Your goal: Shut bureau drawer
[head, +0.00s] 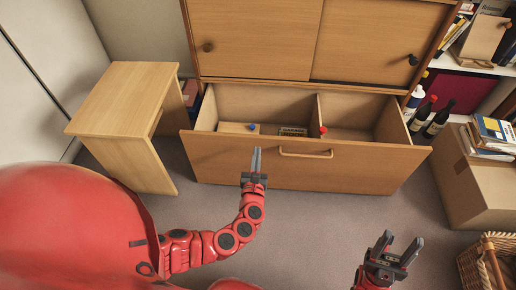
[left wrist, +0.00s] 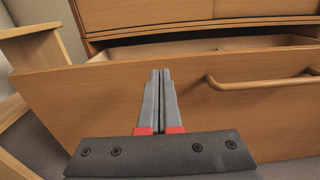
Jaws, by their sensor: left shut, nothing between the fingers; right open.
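The bureau drawer (head: 230,158) is pulled out at the bottom of the wooden bureau (head: 258,42), and its open top shows a divider and a few small items inside. Its bar handle (head: 306,154) is on the front panel; it also shows in the left wrist view (left wrist: 262,82). My left gripper (head: 257,150) is shut and empty, with its fingertips in front of the drawer's front panel, left of the handle. In the left wrist view the fingers (left wrist: 160,76) point at the panel; whether they touch it I cannot tell. My right gripper (head: 401,246) is open and empty, low over the floor.
A small wooden side table (head: 125,98) stands left of the drawer. At the right are bottles (head: 438,118), a cardboard box (head: 476,185) with books (head: 494,131) on it, and a wicker basket (head: 490,262). Carpet (head: 320,218) in front of the drawer is clear.

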